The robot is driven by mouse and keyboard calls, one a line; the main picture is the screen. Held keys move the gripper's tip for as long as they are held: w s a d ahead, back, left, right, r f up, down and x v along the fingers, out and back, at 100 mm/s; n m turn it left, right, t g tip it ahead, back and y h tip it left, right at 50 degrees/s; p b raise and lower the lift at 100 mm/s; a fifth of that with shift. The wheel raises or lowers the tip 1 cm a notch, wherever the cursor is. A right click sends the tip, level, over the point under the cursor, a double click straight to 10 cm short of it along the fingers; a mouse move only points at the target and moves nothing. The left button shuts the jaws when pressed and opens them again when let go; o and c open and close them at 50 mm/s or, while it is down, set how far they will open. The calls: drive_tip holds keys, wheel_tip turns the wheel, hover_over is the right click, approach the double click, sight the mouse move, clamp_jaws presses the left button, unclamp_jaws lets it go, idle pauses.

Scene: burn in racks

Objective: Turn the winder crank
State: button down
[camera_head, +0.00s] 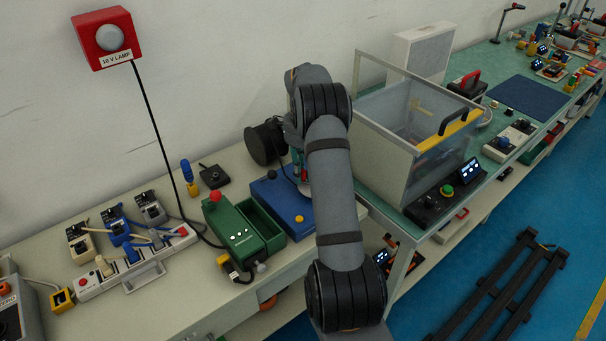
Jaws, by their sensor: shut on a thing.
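A black cable reel (263,144), which looks like the winder, stands at the back of the bench near the wall. A blue box (270,190) with a yellow knob (299,219) on top lies in front of it. My gripper (301,178) points down beside the reel, at the right end of the blue box, mostly hidden behind my arm. A small red and teal part shows at its fingers and seems to be the crank handle. The gripper is shut on it. The rest of the crank and the exact grip are hidden.
A green box (232,232) with a red knob stands just left of the blue box. A clear bin (385,140) with a yellow edge stands close to my arm's right. A power strip with plugs (120,265) lies further left. A red lamp (104,38) hangs on the wall.

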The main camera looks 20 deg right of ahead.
drive_tip(key=shift+w+r, duration=0.1)
drive_tip(key=shift+w, duration=0.1)
idle(0.4)
drive_tip(key=c, duration=1.7)
unclamp_jaws()
drive_tip(key=shift+o, duration=0.3)
drive_tip(key=shift+m, duration=0.3)
wheel_tip(320, 180, up, 12)
wheel_tip(320, 180, down, 12)
drive_tip(key=shift+f, duration=0.15)
drive_tip(key=shift+s, duration=0.1)
